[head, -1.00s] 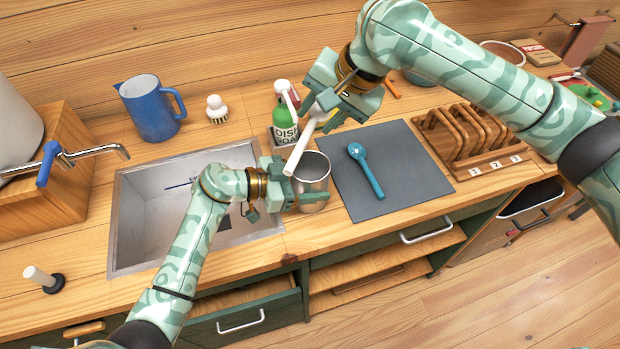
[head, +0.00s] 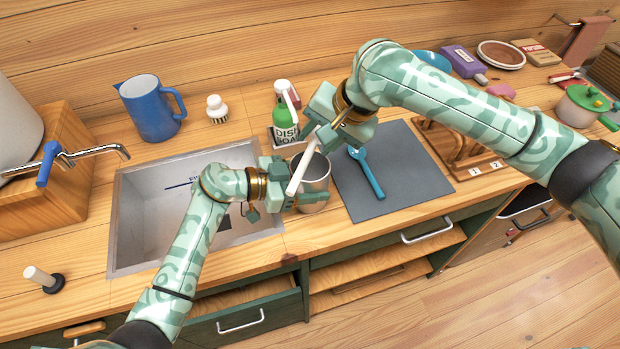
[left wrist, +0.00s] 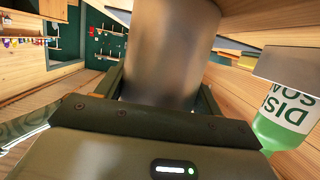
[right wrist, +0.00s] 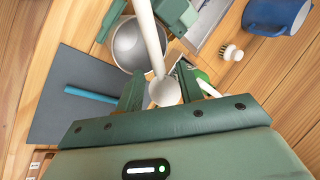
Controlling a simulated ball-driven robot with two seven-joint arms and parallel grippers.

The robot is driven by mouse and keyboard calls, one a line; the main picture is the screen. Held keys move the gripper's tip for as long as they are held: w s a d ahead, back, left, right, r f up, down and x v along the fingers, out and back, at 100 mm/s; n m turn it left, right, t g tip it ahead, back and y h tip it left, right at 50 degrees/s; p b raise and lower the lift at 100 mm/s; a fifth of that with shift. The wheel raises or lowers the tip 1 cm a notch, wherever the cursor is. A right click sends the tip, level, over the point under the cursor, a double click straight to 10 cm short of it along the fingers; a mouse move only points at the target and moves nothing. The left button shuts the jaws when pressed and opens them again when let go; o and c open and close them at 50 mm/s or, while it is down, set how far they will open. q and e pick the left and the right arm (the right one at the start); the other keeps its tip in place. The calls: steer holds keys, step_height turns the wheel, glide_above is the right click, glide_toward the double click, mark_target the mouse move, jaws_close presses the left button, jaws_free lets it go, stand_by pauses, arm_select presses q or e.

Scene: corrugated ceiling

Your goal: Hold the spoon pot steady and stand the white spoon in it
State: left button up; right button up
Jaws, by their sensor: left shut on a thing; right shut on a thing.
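The spoon pot (head: 316,172) is a grey metal cylinder standing upright at the sink's right edge. My left gripper (head: 290,184) is shut on it from the left; the pot (left wrist: 172,50) fills the middle of the left wrist view. My right gripper (head: 326,128) is above the pot, shut on the white spoon (head: 301,170). The spoon slants with its handle down and left, across the pot's left rim side in the head view. In the right wrist view the spoon's bowl (right wrist: 164,92) is between the fingers and the handle passes the pot's opening (right wrist: 128,46). I cannot tell if the tip is inside.
A blue spoon (head: 367,172) lies on a grey mat (head: 405,180) to the right. A green soap bottle (head: 285,120) stands close behind the pot. The sink (head: 150,230) is left, with a blue jug (head: 150,108) behind it. A wooden rack (head: 460,150) is right.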

steer(key=o, duration=1)
steer(key=v, duration=1.2)
